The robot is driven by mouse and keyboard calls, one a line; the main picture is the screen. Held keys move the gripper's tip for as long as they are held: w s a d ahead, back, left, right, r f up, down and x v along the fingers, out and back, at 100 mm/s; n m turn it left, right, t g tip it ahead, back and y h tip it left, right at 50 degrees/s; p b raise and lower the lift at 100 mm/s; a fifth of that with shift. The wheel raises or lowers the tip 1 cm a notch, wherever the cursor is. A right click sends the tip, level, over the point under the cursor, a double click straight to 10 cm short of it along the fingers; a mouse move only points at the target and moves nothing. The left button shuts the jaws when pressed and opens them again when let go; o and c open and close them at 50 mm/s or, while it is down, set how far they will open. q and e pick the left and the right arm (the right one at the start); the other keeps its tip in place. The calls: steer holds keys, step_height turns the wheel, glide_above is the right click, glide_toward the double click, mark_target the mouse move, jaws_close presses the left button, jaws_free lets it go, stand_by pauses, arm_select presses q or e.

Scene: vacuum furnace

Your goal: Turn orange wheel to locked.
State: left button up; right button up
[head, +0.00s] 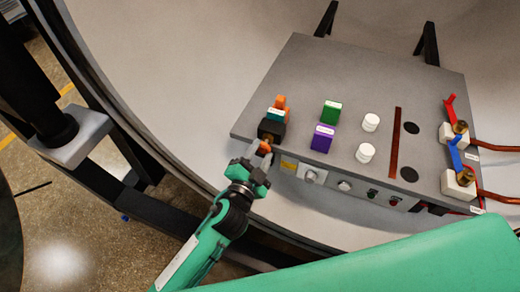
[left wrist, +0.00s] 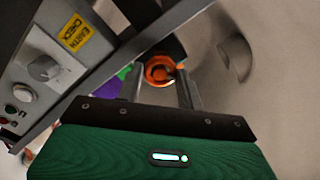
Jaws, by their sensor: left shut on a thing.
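The orange wheel (head: 265,147) is on the front of a small black block (head: 271,130) at the left end of the grey panel box. My left gripper (head: 258,159) reaches up to it from below, its fingers on either side, shut on the wheel. The fingers hide part of the wheel in the head view. I cannot read a locked mark. My right gripper is not in view.
The grey box (head: 300,75) carries a green block (head: 331,112), a purple block (head: 322,138), white knobs (head: 371,122) and red and blue levers (head: 449,105) at right. A dial (left wrist: 48,68) beside a yellow label (left wrist: 75,34) is close left of my fingers. The curved pale wall surrounds the box.

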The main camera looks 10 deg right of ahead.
arm_select(q)
steer(key=m+p, duration=0.1)
steer(key=m, duration=0.3)
steer(key=shift+p, duration=0.35)
steer(key=shift+m+p, duration=0.3)
steer(key=shift+m, duration=1.1)
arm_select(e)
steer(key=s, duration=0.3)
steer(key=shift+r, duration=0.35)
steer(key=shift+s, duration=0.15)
